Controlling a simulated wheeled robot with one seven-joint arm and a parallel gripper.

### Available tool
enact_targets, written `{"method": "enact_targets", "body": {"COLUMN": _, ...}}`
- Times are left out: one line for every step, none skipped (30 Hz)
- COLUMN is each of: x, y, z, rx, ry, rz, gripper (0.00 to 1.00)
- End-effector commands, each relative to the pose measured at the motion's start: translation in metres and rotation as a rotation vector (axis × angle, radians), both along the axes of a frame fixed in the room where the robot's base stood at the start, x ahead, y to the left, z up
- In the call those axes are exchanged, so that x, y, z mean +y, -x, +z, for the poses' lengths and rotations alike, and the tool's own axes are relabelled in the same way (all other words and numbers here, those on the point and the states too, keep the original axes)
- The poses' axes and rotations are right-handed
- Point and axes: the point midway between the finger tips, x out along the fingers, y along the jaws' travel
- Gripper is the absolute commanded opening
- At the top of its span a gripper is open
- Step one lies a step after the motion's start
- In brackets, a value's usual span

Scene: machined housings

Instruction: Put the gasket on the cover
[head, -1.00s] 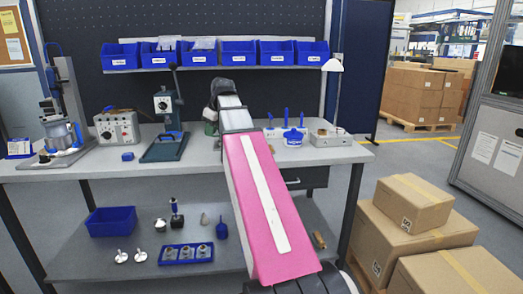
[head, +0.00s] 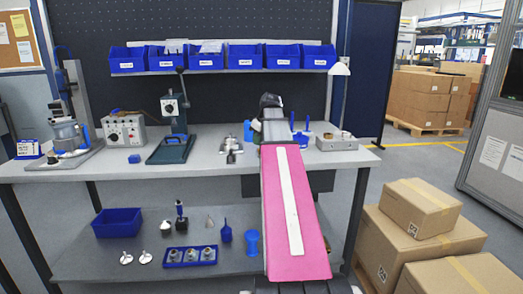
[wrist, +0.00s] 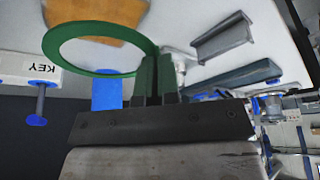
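In the wrist view a green ring, the gasket (wrist: 90,73), sticks out to the left from my gripper (wrist: 158,68). The dark green fingers are close together and appear closed on the ring's edge. The ring is clear of the bench surface, as far as I can see. In the head view my arm reaches over the bench, and its far end hides the gripper and the gasket. Small metal parts (head: 232,147) stand on the bench just left of the arm's end. I cannot tell whether the cover is among them.
A green-based press (head: 171,149) and a grey control box (head: 124,129) stand on the bench to the left. A grey box (head: 337,142) is to the right. Blue bins (head: 228,58) line the shelf behind. Bare bench (head: 215,168) lies in front of the metal parts.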

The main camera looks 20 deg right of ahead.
Motion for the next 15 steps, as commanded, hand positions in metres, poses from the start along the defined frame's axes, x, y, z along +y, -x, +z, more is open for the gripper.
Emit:
{"method": "enact_targets", "body": {"x": -0.007, "y": -0.002, "z": -0.004, "rx": 0.001, "ry": -0.001, "rz": -0.001, "gripper": 0.0}}
{"method": "enact_targets", "body": {"x": -0.011, "y": -0.003, "z": -0.006, "rx": 0.0, "ry": 0.0, "rz": 0.0, "gripper": 0.0}}
{"method": "enact_targets", "body": {"x": -0.014, "y": -0.003, "z": -0.008, "rx": -0.001, "ry": -0.001, "rz": -0.001, "gripper": 0.0}}
{"method": "enact_targets", "body": {"x": -0.016, "y": -0.003, "z": -0.009, "rx": -0.001, "ry": 0.0, "rz": -0.001, "gripper": 0.0}}
{"method": "enact_targets", "body": {"x": -0.017, "y": -0.003, "z": -0.01, "rx": -0.001, "ry": 0.0, "rz": 0.0, "gripper": 0.0}}
{"method": "enact_targets", "body": {"x": -0.018, "y": -0.003, "z": -0.011, "rx": -0.001, "ry": 0.0, "rz": 0.0, "gripper": 0.0}}
{"method": "enact_targets", "body": {"x": -0.019, "y": -0.003, "z": -0.012, "rx": -0.001, "ry": 0.001, "rz": 0.001, "gripper": 0.0}}
{"method": "enact_targets", "body": {"x": -0.019, "y": -0.003, "z": -0.013, "rx": -0.001, "ry": 0.001, "rz": 0.001, "gripper": 0.0}}
{"method": "enact_targets", "body": {"x": -0.019, "y": -0.003, "z": -0.015, "rx": 0.0, "ry": 0.0, "rz": 0.001, "gripper": 0.0}}
{"method": "enact_targets", "body": {"x": -0.018, "y": -0.003, "z": -0.018, "rx": 0.0, "ry": 0.0, "rz": 0.001, "gripper": 0.0}}
{"method": "enact_targets", "body": {"x": -0.018, "y": -0.003, "z": -0.021, "rx": 0.0, "ry": 0.0, "rz": 0.001, "gripper": 0.0}}
{"method": "enact_targets", "body": {"x": -0.018, "y": -0.002, "z": -0.026, "rx": 0.001, "ry": 0.0, "rz": 0.001, "gripper": 0.0}}
{"method": "enact_targets", "body": {"x": -0.018, "y": -0.002, "z": -0.03, "rx": 0.002, "ry": -0.001, "rz": 0.002, "gripper": 0.0}}
{"method": "enact_targets", "body": {"x": -0.018, "y": -0.002, "z": -0.034, "rx": 0.001, "ry": 0.0, "rz": 0.001, "gripper": 0.0}}
{"method": "enact_targets", "body": {"x": -0.018, "y": -0.002, "z": -0.039, "rx": 0.0, "ry": 0.0, "rz": 0.001, "gripper": 0.0}}
